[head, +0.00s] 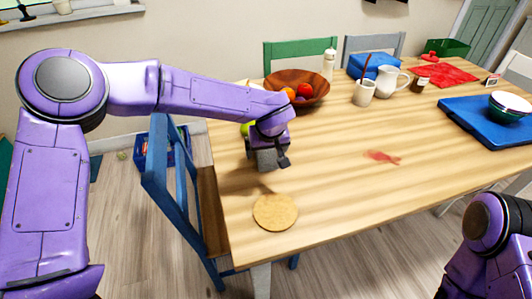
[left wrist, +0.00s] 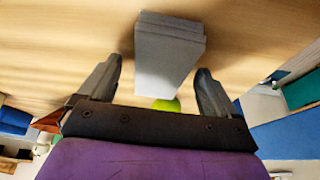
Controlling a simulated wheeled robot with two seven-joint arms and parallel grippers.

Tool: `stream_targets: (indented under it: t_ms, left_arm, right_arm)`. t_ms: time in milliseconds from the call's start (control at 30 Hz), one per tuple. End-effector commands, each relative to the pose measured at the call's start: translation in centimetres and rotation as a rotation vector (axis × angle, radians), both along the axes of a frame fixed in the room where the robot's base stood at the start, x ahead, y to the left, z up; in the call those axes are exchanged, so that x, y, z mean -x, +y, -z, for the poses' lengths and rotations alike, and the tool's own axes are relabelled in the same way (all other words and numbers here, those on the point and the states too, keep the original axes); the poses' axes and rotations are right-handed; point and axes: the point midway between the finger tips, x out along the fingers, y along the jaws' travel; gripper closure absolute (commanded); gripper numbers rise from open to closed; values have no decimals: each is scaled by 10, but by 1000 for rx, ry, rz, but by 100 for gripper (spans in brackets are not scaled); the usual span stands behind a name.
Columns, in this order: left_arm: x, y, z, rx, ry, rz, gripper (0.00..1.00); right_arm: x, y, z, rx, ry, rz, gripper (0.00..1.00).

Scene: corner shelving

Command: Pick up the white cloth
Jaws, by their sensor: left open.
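A folded, layered white cloth, grey in shadow, shows in the left wrist view (left wrist: 170,52) on the wooden table. It lies between and beyond the two fingertips, with a gap on each side. My left gripper (head: 270,162) is open above the table's left part in the head view; it also shows in the left wrist view (left wrist: 160,80). In the head view the gripper covers most of the cloth's place, so I cannot clearly make the cloth out there. Only part of my right arm shows at the lower right; its gripper is out of view.
A round cork mat (head: 275,212) lies nearer the table's front edge. A green fruit (left wrist: 166,105) is beside the cloth. A wooden fruit bowl (head: 306,92) stands behind the gripper. A blue chair (head: 160,165) stands at the left edge. The table's middle is clear around a red stain (head: 381,157).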

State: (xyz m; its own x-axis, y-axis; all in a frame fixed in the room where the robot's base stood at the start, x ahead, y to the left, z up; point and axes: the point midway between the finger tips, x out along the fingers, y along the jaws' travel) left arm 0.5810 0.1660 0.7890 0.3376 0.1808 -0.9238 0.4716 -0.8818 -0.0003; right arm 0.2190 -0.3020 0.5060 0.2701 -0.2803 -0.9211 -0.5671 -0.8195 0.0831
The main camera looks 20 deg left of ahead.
Motion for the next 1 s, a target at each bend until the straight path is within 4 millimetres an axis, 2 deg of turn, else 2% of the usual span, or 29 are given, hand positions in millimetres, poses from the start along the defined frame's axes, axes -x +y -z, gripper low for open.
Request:
stream_targets:
  t_ms: [767, 800, 933, 967, 1000]
  left_arm:
    - [0, 0, 3, 1, 1, -1, 8]
    - [0, 0, 3, 0, 1, 0, 15]
    - [0, 0, 3, 1, 1, -1, 57]
    - [0, 0, 3, 1, 1, -1, 64]
    - [0, 0, 3, 1, 1, -1, 64]
  right_arm:
    - [0, 0, -8, 0, 0, 0, 57]
    - [0, 0, -8, 0, 0, 0, 57]
    - [0, 0, -8, 0, 0, 0, 57]
    - [0, 0, -8, 0, 0, 0, 57]
    - [0, 0, -8, 0, 0, 0, 57]
